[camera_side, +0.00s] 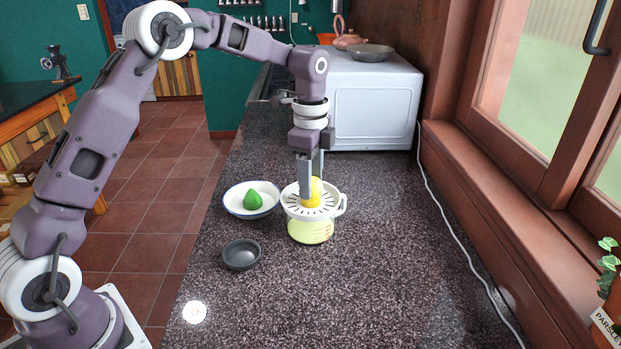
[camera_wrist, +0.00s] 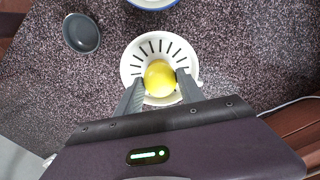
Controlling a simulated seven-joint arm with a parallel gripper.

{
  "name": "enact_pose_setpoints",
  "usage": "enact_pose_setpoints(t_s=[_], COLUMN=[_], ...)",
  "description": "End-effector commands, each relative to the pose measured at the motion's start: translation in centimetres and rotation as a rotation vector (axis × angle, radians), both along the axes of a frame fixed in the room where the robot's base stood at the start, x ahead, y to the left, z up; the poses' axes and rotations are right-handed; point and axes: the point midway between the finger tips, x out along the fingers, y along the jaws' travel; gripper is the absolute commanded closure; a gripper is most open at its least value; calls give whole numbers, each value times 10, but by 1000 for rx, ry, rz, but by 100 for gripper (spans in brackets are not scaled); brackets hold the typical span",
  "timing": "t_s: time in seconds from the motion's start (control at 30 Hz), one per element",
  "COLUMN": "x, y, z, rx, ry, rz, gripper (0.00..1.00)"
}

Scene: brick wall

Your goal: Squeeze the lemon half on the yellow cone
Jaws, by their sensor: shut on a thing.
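The lemon half (camera_side: 316,190) is yellow and sits at the middle of the white slotted top of the juicer (camera_side: 329,212). My gripper (camera_side: 311,186) points straight down over the juicer and is shut on the lemon half. In the wrist view the lemon half (camera_wrist: 159,78) lies between the two fingertips (camera_wrist: 158,82), over the slotted juicer top (camera_wrist: 138,52). The yellow cone is hidden under the lemon. The juicer's lower cup (camera_side: 311,232) is see-through and looks pale yellow.
A white bowl with a blue rim (camera_side: 234,206) holds a green piece of fruit (camera_side: 252,199), left of the juicer. A small dark bowl (camera_side: 241,255) stands in front of it. A white microwave (camera_side: 372,105) is behind.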

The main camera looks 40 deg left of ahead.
Motion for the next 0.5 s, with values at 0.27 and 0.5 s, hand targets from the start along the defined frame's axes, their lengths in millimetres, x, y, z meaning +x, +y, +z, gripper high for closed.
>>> enact_pose_setpoints(t_s=[0.27,0.5], x=[-2,-1], y=[1,0], z=[0,-1], rx=[1,-1], ry=[4,4], rz=[301,149], gripper=[100,100])
